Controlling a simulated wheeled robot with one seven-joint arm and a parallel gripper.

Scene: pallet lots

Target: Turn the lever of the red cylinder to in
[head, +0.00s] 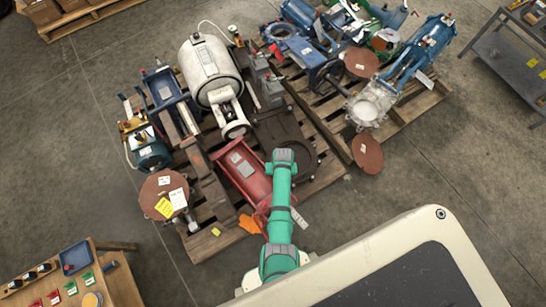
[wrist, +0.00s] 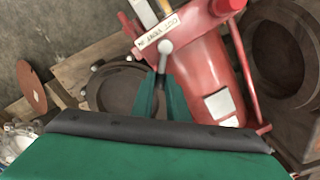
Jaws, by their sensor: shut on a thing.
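The red cylinder (head: 243,165) lies on the near pallet, partly hidden by my green arm. In the wrist view its red body (wrist: 207,75) runs from the top down to the right. A white label (wrist: 157,34) near its end carries upside-down print that seems to read OUT, VALVE, IN, with IN at the picture's left. The lever (wrist: 165,48), a short grey stem with a round knob, stands just below the label. My gripper (wrist: 163,85) has its green fingers closed around the lever's stem. The head view does not show the fingers clearly.
Dark ring-shaped parts lie on the pallet (head: 330,183) on both sides of the cylinder. A second loaded pallet (head: 420,105) stands to the right. A table with small trays (head: 75,258) is at the lower left.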

